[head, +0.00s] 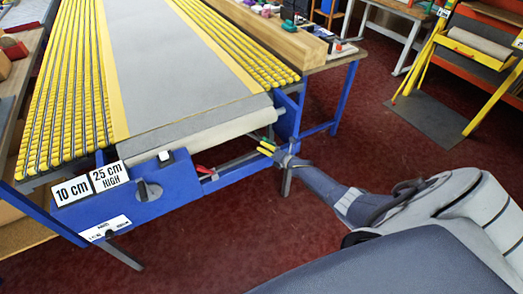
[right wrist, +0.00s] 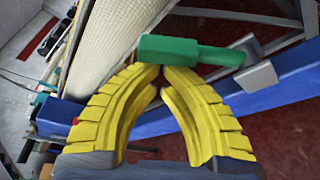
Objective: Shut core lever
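The core lever, a green handle (right wrist: 190,50) on a grey metal bracket (right wrist: 258,65), lies across the right wrist view just beyond my fingertips. The pale core roll (head: 225,134) runs along the front end of the table, and its woven surface also shows in the right wrist view (right wrist: 112,40). My right gripper (head: 265,148) is at the right end of the roll, by the blue frame. In the right wrist view its yellow fingertips (right wrist: 163,77) meet, with no object between them. I cannot tell whether they touch the handle. My left gripper is not in view.
The blue table frame (head: 170,185) carries 10 cm and 25 cm signs, a black knob (head: 148,191) and a red handle (head: 205,170). A wooden beam (head: 265,35) lies along the table's right side. Red carpet to the right is mostly open, with a yellow rack (head: 470,45) beyond.

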